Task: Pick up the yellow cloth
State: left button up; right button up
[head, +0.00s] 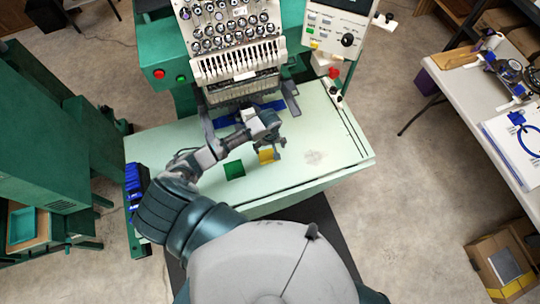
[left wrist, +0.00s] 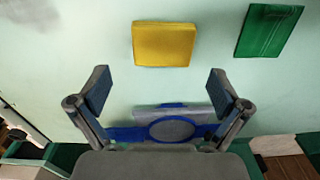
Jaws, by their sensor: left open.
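The yellow cloth (head: 267,156) is a small folded square lying on the pale green table. My left gripper (head: 277,146) is above and beside it in the head view and hides part of it. In the left wrist view the yellow cloth (left wrist: 164,44) lies flat beyond the two fingertips, roughly centred between them. My left gripper (left wrist: 160,90) is open with nothing between its fingers. The gap between fingers and cloth is hard to judge. My right gripper is not in view.
A green cloth (head: 234,170) lies left of the yellow one; it also shows in the left wrist view (left wrist: 268,30). The embroidery machine (head: 235,45) stands behind, with a blue hoop (left wrist: 172,127) below its needles. The table (head: 325,130) is clear at right.

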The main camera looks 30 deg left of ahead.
aim_at(268, 154)
pick_arm(q)
jog(key=f, duration=0.1)
jog(key=a+f, duration=0.1)
jog(key=f, duration=0.5)
jog(key=shift+d+f, duration=0.15)
jog(key=shift+d, duration=0.15)
jog(key=shift+d+f, duration=0.1)
jog(key=shift+f, duration=0.1)
jog(key=shift+a, duration=0.2)
jog(key=c, duration=0.7)
jog(key=shift+a, duration=0.2)
